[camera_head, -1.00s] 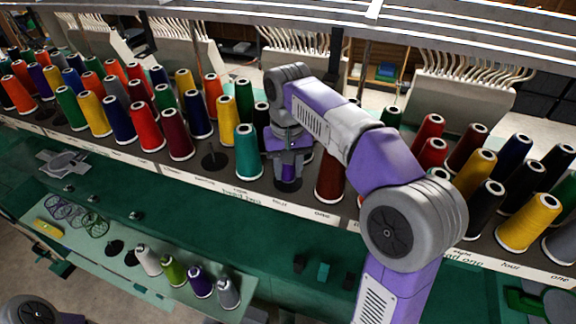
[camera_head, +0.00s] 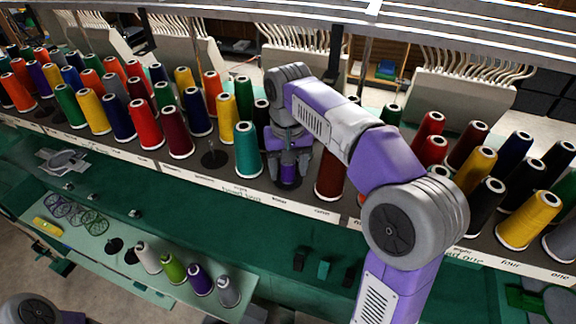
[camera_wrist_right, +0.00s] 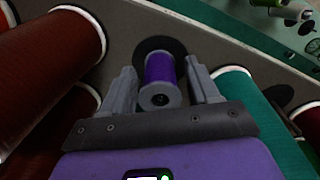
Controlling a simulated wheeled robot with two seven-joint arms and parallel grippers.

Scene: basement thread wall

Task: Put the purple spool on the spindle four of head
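A purple spool (camera_head: 288,174) stands upright on a black disc on the rack, between a teal cone and a dark red cone. It also shows in the right wrist view (camera_wrist_right: 160,70), with its grey end towards the camera. My right gripper (camera_head: 289,164) is over it from above, its fingers open on either side with narrow gaps. The spindle itself is hidden by the spool. Another purple cone (camera_head: 200,281) stands on the lower green shelf. My left gripper is not in view.
The teal cone (camera_head: 248,150) and the dark red cone (camera_head: 329,175) stand close on both sides of my right gripper. An empty spindle (camera_head: 214,158) stands left of the teal cone. Rows of cones fill the rack. White, green and grey cones stand on the lower shelf.

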